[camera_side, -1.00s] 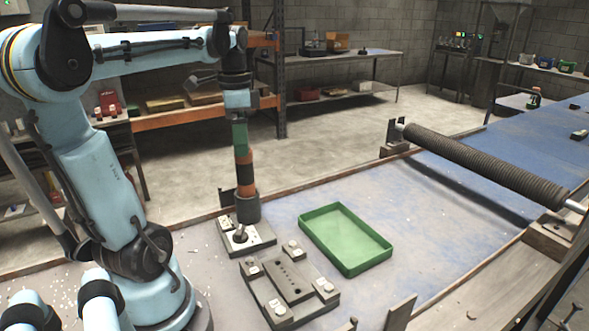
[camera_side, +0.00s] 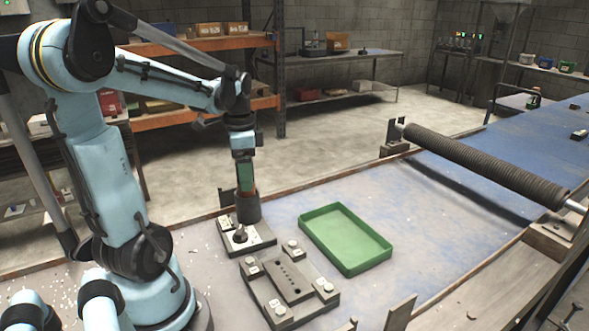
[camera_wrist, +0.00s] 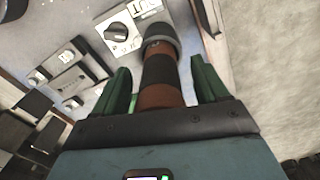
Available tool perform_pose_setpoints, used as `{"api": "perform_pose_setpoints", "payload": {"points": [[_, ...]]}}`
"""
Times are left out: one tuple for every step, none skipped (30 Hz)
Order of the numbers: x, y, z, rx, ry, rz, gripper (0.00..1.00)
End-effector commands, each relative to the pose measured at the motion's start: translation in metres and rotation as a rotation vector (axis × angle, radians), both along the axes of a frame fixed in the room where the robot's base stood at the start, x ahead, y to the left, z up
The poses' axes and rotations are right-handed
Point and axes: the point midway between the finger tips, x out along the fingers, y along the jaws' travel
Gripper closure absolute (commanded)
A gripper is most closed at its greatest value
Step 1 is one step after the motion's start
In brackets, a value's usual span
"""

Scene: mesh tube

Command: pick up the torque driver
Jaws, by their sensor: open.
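The torque driver stands upright in a dark round holder (camera_side: 247,208). In the wrist view its orange and black banded handle (camera_wrist: 168,82) runs between my two green fingers into the holder's grey cup (camera_wrist: 160,42). In the side view only a little orange of the driver (camera_side: 248,192) shows between my gripper and the holder. My gripper (camera_side: 246,182) points down over the driver; its fingers (camera_wrist: 162,80) straddle the handle in the wrist view, open, with gaps on both sides. The upper end of the driver is hidden by my gripper.
A switch plate with a black knob (camera_side: 240,236) lies right in front of the holder. A grey fixture block (camera_side: 290,283) lies nearer the camera. An empty green tray (camera_side: 345,240) is to the right, with bare table around it. A ribbed roller (camera_side: 485,165) stands farther right.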

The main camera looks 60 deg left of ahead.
Motion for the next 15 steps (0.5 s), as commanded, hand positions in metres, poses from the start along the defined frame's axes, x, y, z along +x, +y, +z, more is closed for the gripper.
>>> {"api": "perform_pose_setpoints", "payload": {"points": [[0.0, 0.0001, -0.0006, 0.0, 0.0, 0.0, 0.27], [0.0, 0.0001, -0.0006, 0.0, 0.0, 0.0, 0.27], [0.0, 0.0001, -0.0006, 0.0, 0.0, 0.0, 0.27], [0.0, 0.0001, -0.0005, 0.0, 0.0, 0.0, 0.27], [0.0, 0.0001, -0.0005, 0.0, 0.0, 0.0, 0.27], [0.0, 0.0001, -0.0004, 0.0, 0.0, 0.0, 0.27], [0.0, 0.0001, -0.0004, 0.0, 0.0, 0.0, 0.31], [0.0, 0.0001, -0.0004, 0.0, 0.0, 0.0, 0.36], [0.0, 0.0001, -0.0003, 0.0, 0.0, 0.0, 0.42], [0.0, 0.0001, -0.0003, 0.0, 0.0, 0.0, 0.46], [0.0, 0.0001, -0.0003, 0.0, 0.0, 0.0, 0.51], [0.0, 0.0001, -0.0003, 0.0, 0.0, 0.0, 0.57], [0.0, 0.0001, -0.0003, 0.0, 0.0, 0.0, 0.62], [0.0, 0.0001, -0.0002, 0.0, 0.0, 0.0, 0.66], [0.0, 0.0001, -0.0002, 0.0, 0.0, 0.0, 0.73]]}}
